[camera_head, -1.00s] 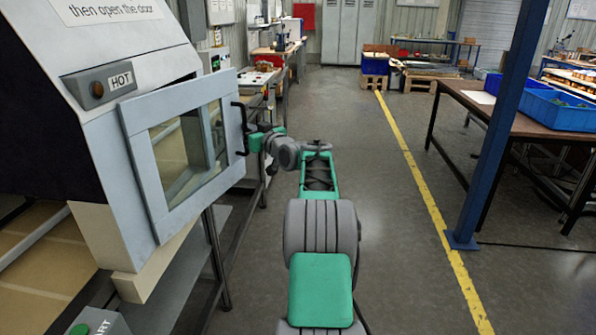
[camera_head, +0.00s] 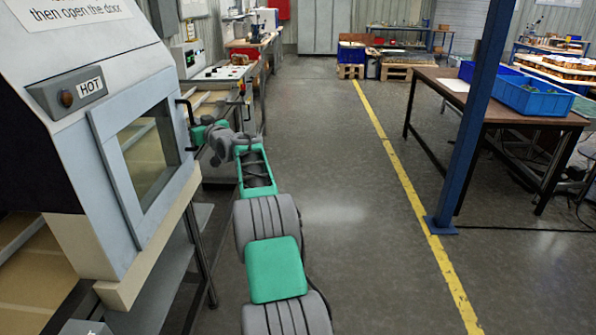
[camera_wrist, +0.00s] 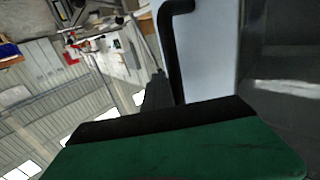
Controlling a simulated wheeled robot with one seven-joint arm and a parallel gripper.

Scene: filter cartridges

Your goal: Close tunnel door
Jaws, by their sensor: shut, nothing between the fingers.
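The tunnel door (camera_head: 108,148), a grey frame with a window, lies against or very near the sloped front of the tunnel housing (camera_head: 70,50) at the left of the head view. I cannot tell whether a thin gap remains. Its black bar handle (camera_head: 188,112) is on the right edge; the handle also shows in the wrist view (camera_wrist: 171,50), beside the pale door panel. My gripper (camera_head: 194,131) is shut and empty, close to the handle and the door's right edge. Whether it touches them is unclear. In the wrist view the shut fingers (camera_wrist: 157,92) are dark and partly hidden by the green gripper body.
A HOT sign (camera_head: 90,86) with a dull orange-brown lamp (camera_head: 66,98) is above the door. A blue post (camera_head: 465,110) and a brown table (camera_head: 500,100) with blue bins (camera_head: 532,97) stand at the right.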

